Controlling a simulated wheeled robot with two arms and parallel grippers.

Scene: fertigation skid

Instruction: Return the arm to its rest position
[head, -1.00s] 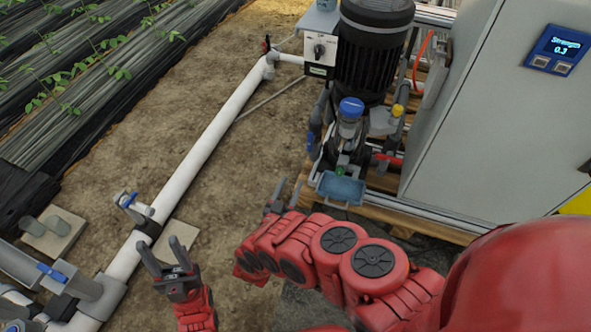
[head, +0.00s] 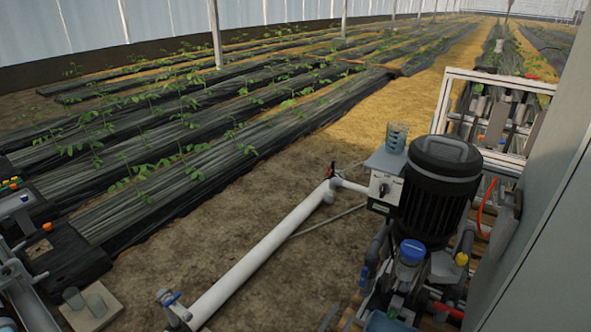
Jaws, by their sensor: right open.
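Only the tips of my right gripper (head: 337,319) show, at the bottom edge of the head view. They are left of the pump and over the ground, with nothing visible between them. The rest of my right arm is below the picture. My left gripper and arm are out of view.
A black pump motor (head: 438,195) with a switch box (head: 383,190) stands right of centre. A blue-capped bottle (head: 411,257) and part of a blue tray (head: 385,323) are close to my right gripper. A grey cabinet (head: 545,240) fills the right edge. A white pipe (head: 262,250) crosses bare soil.

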